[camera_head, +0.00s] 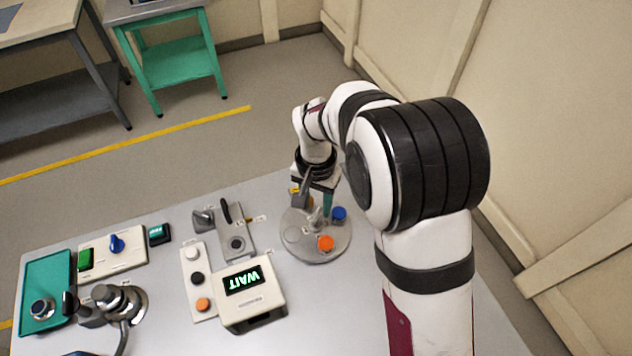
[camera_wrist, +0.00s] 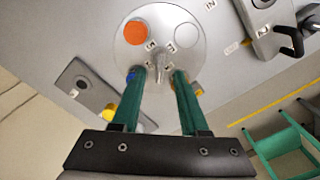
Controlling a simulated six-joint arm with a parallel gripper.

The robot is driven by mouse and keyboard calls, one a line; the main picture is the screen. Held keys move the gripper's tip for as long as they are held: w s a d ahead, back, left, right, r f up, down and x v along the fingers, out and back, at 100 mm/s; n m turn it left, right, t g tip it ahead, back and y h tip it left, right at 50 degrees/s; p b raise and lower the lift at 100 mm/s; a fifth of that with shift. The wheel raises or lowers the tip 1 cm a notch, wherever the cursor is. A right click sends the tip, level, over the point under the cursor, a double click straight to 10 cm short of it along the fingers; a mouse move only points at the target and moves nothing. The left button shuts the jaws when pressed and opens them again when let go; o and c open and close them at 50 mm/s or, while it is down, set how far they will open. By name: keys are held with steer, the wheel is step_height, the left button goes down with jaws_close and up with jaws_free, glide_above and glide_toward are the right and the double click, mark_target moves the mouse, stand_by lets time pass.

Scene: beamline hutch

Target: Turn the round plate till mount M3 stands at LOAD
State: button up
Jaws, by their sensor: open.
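The round plate (camera_head: 300,256) lies on the table under my gripper (camera_head: 316,203). In the wrist view the plate (camera_wrist: 160,32) carries an orange mount (camera_wrist: 137,33), a pale mount (camera_wrist: 187,35) and a blue mount (camera_wrist: 131,75). A grey upright post (camera_wrist: 160,64) stands at the plate's middle, between my open green fingertips (camera_wrist: 160,76). I cannot tell whether they touch it. The mounts' small labels are unreadable, so M3 and LOAD cannot be told.
A display box reading WAIT (camera_head: 243,283) stands left of the plate. A button strip (camera_head: 198,281) and a lever block (camera_head: 235,238) are close by. A grey bracket (camera_wrist: 82,84) with a yellow part (camera_wrist: 110,112) is near my left finger. The table's front right is clear.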

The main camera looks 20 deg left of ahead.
mark_target(316, 214)
step_height(316, 214, up, 13)
steer(key=shift+r, duration=0.2)
steer(key=s+d+r+m, duration=0.2)
steer(key=s+d+r, duration=0.1)
steer(key=d, duration=0.6)
steer(key=s+d+f+m+y, duration=0.1)
steer(key=s+d+f, duration=0.1)
steer(key=s+d, duration=0.4)
steer(key=s+d+f+m, duration=0.1)
steer(key=s+d+m, duration=0.1)
steer(key=s+d, duration=0.5)
steer(key=s, duration=0.4)
steer(key=shift+s+f+m+y, duration=0.15)
steer(key=shift+f+m+y, duration=0.15)
steer(key=shift+f+y, duration=0.1)
